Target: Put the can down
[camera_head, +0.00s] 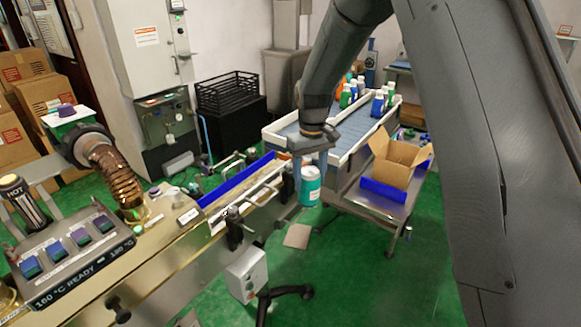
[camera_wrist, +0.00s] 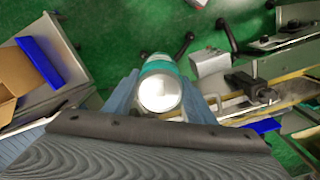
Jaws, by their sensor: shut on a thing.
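The can (camera_head: 309,186) is teal with a pale top band, and it hangs upright below my gripper (camera_head: 309,160) in the head view. In the wrist view the can (camera_wrist: 160,90) shows its round silver end between the two blue-grey fingers of my gripper (camera_wrist: 160,95). My gripper is shut on the can. The can is held above the green floor, in the gap between the long bench with the blue-lined channel (camera_head: 237,187) and the cart at right. The can's far end is mostly hidden in the wrist view.
A conveyor (camera_head: 350,130) carries several bottles behind my gripper. An open cardboard box (camera_head: 393,165) stands in a blue tray (camera_head: 382,192) on the cart. A control panel (camera_head: 70,250) and a copper hose (camera_head: 118,175) are at left. A grey box (camera_head: 246,275) is below the bench.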

